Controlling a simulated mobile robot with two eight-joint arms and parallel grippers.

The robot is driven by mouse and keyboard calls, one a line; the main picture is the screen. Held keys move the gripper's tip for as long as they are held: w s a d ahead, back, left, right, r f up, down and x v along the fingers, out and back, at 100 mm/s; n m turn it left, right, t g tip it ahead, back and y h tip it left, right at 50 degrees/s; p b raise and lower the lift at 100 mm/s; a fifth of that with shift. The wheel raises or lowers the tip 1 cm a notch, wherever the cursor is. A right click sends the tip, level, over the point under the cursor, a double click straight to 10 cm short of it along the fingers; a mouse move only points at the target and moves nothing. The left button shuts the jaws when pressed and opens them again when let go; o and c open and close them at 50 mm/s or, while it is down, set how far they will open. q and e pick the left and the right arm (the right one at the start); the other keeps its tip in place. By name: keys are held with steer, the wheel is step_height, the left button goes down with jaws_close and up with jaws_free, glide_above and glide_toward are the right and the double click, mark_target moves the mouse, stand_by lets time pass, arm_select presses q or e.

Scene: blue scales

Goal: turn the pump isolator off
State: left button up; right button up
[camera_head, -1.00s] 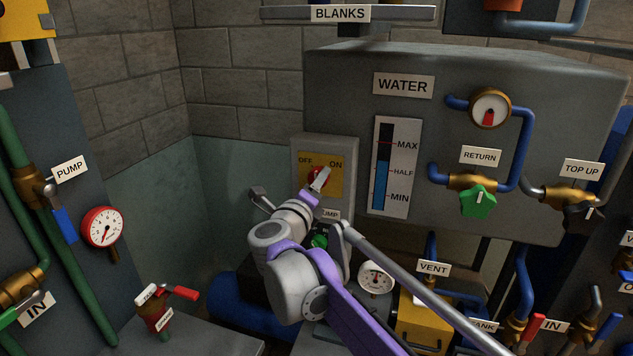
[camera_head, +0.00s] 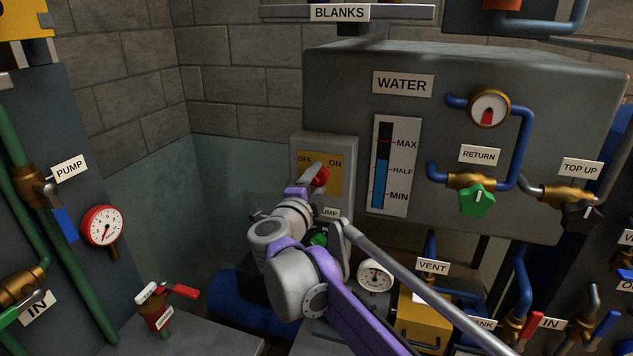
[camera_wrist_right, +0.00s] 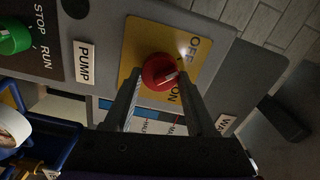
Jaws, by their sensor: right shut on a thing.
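The pump isolator is a red rotary knob (camera_head: 320,176) on a yellow plate (camera_head: 335,180) marked OFF at left and ON at right, on a grey box. My right gripper (camera_head: 308,184) reaches it from below and hides part of the knob and plate. In the right wrist view the red knob (camera_wrist_right: 158,72) sits between the two fingertips of my right gripper (camera_wrist_right: 158,82), which is shut on it. A pale mark shows on the knob's face; its exact setting is hard to read. My left gripper is not in view.
The water tank (camera_head: 440,110) stands to the right, with a green return valve (camera_head: 477,199). A red-handled valve (camera_head: 160,310) is at lower left. Bare wall lies left of the box.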

stand_by(0.4)
steer(key=o, duration=1.4)
steer(key=shift+s, duration=0.1)
steer(key=b+v, duration=0.1)
steer(key=v, duration=0.9)
steer(key=shift+s+a, duration=0.1)
steer(key=shift+s, duration=0.2)
steer(key=shift+n, duration=0.3)
